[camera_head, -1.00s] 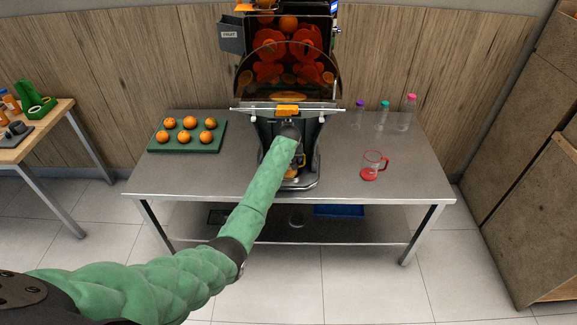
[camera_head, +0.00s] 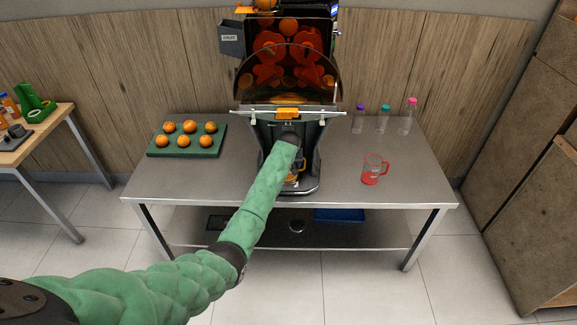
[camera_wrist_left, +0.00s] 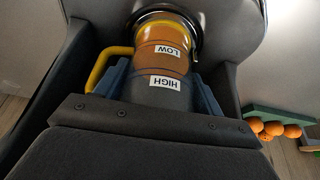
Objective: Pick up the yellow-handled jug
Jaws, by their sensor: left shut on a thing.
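The yellow-handled jug (camera_wrist_left: 160,62) is in the left wrist view, between the blue fingers of my left gripper (camera_wrist_left: 160,90). It bears LOW and HIGH labels, and its yellow handle (camera_wrist_left: 104,62) stands out to the left. The gripper is shut on its body. In the head view my left arm reaches into the front bay of the juicer (camera_head: 287,75), and the jug (camera_head: 295,178) is mostly hidden behind it, low in the bay. My left gripper is hidden there too. My right gripper is in neither current view.
A red-handled jug (camera_head: 373,170) stands on the steel table (camera_head: 230,190) right of the juicer. Several capped bottles (camera_head: 383,120) stand behind it. A green tray (camera_head: 187,150) of oranges lies at the left. The table's front right is clear.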

